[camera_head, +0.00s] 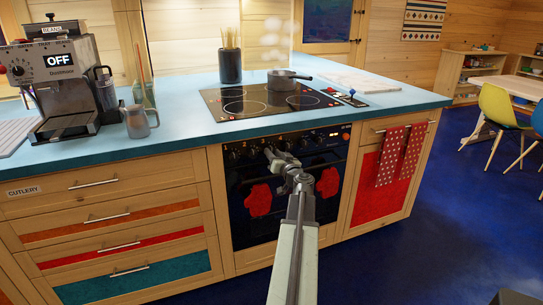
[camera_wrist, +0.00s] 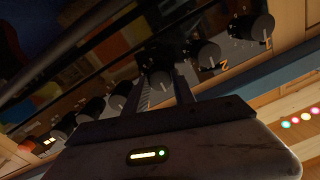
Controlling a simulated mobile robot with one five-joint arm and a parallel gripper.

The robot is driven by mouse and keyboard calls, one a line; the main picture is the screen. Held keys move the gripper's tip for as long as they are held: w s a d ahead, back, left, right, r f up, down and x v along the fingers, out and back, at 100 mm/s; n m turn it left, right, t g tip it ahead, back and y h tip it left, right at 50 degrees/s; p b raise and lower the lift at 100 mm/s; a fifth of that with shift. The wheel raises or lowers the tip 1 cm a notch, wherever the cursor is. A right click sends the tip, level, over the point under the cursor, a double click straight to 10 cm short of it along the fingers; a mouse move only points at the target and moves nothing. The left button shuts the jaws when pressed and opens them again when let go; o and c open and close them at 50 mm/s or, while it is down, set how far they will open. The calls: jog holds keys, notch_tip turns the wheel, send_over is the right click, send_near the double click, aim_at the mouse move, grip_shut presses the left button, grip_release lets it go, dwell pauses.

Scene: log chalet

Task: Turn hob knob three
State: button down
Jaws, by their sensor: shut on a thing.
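The oven front below the hob carries a row of dark round knobs; one at the left end (camera_head: 233,156) shows in the head view. My gripper (camera_head: 270,152) reaches the knob panel, and its arm hides part of the row. In the wrist view my gripper (camera_wrist: 162,88) has its two fingers on either side of one dark knob (camera_wrist: 159,74) and is shut on it. Neighbouring knobs (camera_wrist: 118,97) and (camera_wrist: 208,56) stand free on each side.
The black hob (camera_head: 245,102) above holds a steaming pan (camera_head: 282,80). Red oven mitts (camera_head: 258,200) hang on the oven front. Drawers (camera_head: 110,215) are on the left; a red cupboard with towels (camera_head: 390,155) is on the right.

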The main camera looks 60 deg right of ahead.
jog(key=shift+n, duration=0.4)
jog(key=c, duration=1)
grip_release()
jog(key=shift+c, duration=0.2)
jog(key=v, duration=0.7)
jog(key=shift+s+a, duration=0.25)
